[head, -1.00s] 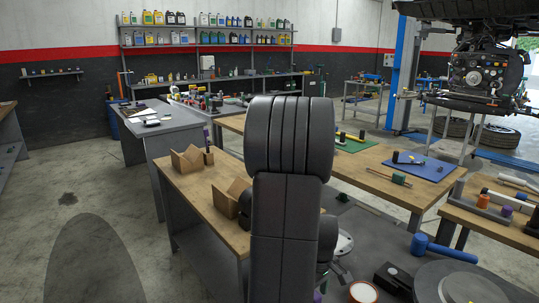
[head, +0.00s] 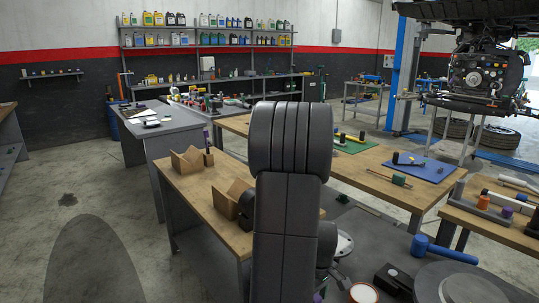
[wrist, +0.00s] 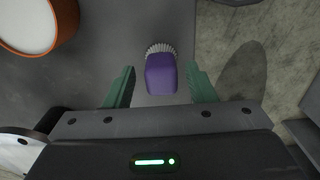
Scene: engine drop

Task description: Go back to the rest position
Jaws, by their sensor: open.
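My gripper (wrist: 160,70) shows in the wrist view with its two green fingers spread apart. A purple brush (wrist: 161,76) with pale bristles lies between the fingers in that picture, with a gap on each side. It appears to be on the dark grey surface (wrist: 110,45) below; how far below the fingertips I cannot tell. In the head view my own arm stands upright in the middle and hides most of the gripper.
An orange-rimmed round container (wrist: 62,22) is near the brush. In the head view, a wooden workbench (head: 185,185) with open cardboard boxes (head: 228,200) is left of my arm. A blue mallet (head: 440,250) and a black box (head: 393,281) lie to the right. Floor at left is clear.

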